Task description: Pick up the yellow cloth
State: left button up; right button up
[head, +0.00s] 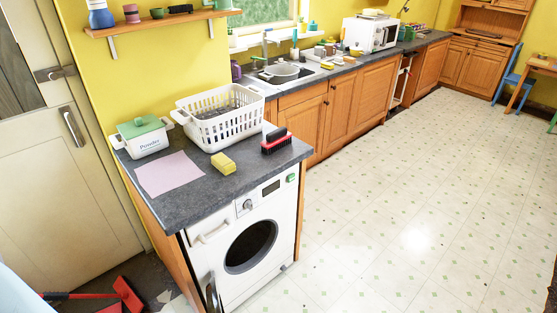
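A small yellow block (223,163), which looks like a sponge or a thickly folded cloth, lies on the grey worktop above the washing machine, near its front edge. A flat pink cloth (170,174) lies to its left. No flat yellow cloth is clearly seen.
A white basket (222,117), a white powder tub with a green lid (144,137) and a red-and-black brush (276,141) stand around the block on the worktop (205,190). The washing machine (248,247) is below. The tiled floor (400,210) to the right is clear.

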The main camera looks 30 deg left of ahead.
aim_at(224, 165)
jog(key=i+l, duration=0.2)
jog(key=i, duration=0.2)
jog(key=i+l, duration=0.25)
jog(key=i, duration=0.15)
jog(key=i+l+u, duration=0.1)
jog(key=i, duration=0.3)
jog(key=i+u, duration=0.2)
jog(key=u, duration=0.3)
jog(key=i+l+u, duration=0.1)
jog(key=u, duration=0.4)
jog(key=i+l+u, duration=0.2)
jog(key=u, duration=0.3)
jog(key=i+l+u, duration=0.15)
jog(key=u, duration=0.3)
jog(key=l+u, duration=0.35)
jog(key=u, duration=0.15)
jog(key=i+l+u, duration=0.1)
jog(key=l+u, duration=0.2)
jog(key=u, duration=0.2)
